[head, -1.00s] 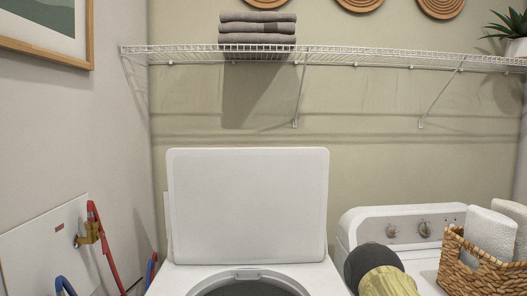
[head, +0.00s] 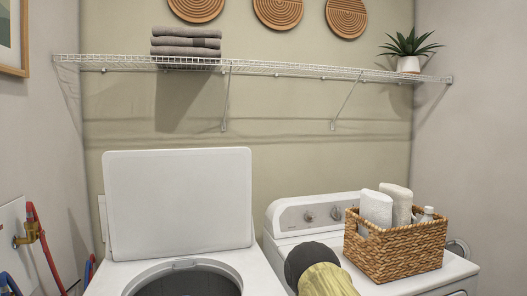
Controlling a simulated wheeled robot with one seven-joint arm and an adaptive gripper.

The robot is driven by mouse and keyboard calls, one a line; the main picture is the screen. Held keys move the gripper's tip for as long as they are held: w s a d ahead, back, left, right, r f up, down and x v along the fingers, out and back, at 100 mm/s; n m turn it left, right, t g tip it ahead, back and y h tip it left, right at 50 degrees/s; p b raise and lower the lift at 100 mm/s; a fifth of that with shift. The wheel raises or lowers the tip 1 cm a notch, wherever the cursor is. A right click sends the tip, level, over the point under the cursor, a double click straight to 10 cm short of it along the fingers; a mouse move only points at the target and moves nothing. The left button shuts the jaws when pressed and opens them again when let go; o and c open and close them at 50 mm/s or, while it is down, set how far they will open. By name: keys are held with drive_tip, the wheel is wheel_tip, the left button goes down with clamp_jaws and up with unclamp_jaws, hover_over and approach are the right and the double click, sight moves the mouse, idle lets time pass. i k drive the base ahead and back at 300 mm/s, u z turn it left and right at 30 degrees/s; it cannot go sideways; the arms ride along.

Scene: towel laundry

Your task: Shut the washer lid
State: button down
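The white washer lid (head: 178,203) stands open and upright behind the washer opening at the left of the head view. The washer (head: 247,270) is white, and its dark round drum opening (head: 188,284) shows at the bottom edge of the picture.
A white dryer (head: 287,220) stands to the right, with a wicker basket (head: 397,250) of rolled towels on top. A wire shelf (head: 270,68) with folded grey towels (head: 186,42) and a potted plant (head: 408,50) runs above. Red and blue hoses (head: 44,250) are at the left wall.

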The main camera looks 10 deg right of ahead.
sight(160, 203)
drive_tip(key=z, duration=0.75)
drive_tip(key=i, duration=0.65)
drive_tip(key=u, duration=0.45)
